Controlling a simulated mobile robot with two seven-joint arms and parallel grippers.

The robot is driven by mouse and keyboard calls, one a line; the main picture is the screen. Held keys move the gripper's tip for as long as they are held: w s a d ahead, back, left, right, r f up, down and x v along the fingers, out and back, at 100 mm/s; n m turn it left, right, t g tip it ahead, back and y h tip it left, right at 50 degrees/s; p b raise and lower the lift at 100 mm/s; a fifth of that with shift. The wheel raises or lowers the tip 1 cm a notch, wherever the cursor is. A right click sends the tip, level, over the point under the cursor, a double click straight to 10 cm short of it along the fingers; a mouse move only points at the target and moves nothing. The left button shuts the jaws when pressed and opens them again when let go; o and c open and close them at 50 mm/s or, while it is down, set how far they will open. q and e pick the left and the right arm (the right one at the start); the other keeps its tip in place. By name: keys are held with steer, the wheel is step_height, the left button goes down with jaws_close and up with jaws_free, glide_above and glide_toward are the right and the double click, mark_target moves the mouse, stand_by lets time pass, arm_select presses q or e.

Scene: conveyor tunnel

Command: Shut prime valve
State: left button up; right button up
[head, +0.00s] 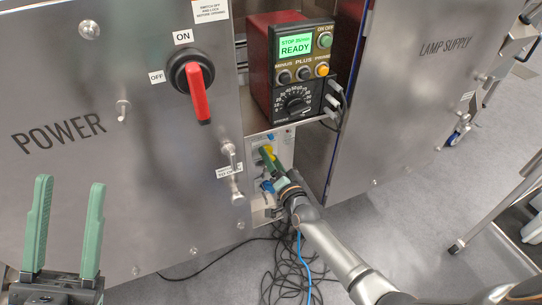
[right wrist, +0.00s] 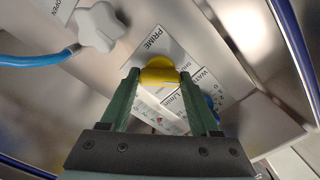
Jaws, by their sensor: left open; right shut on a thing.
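The prime valve knob (right wrist: 159,71) is yellow and sits on a small panel beside the printed word PRIME in the right wrist view. My right gripper (right wrist: 160,82) has its green fingers on either side of the knob and is shut on it. In the head view the yellow knob (head: 267,150) shows partly past the green fingers of my right gripper (head: 271,157), below the pump controller. My left gripper (head: 67,225) is open and empty at the lower left, in front of the POWER panel.
A red pump controller (head: 293,65) reading READY stands above the valve panel. A red power switch (head: 197,92) is on the left cabinet door. A white knob (right wrist: 98,27) with a blue hose (right wrist: 38,60) is near the prime valve. Black cables (head: 285,270) lie on the floor.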

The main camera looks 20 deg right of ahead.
arm_select(q)
steer(key=shift+r, duration=0.3)
arm_select(e)
steer(key=shift+n, duration=0.9)
steer(key=o, duration=1.4)
steer(key=shift+c, duration=0.2)
arm_select(q)
steer(key=shift+r+p, duration=0.1)
steer(key=shift+p, duration=0.2)
arm_select(e)
steer(key=shift+s, duration=0.1)
arm_select(q)
steer(key=w+a+f+n+g+y+p, duration=0.1)
steer(key=w+f+n+y+p, duration=0.3)
steer(key=f+y, duration=0.3)
steer(key=shift+w+a+n, duration=0.15)
steer(key=shift+w+n, duration=0.45)
steer(key=shift+w, duration=0.3)
arm_select(e)
steer(key=s+d, duration=0.1)
steer(key=s, duration=1.1)
steer(key=shift+s, duration=0.15)
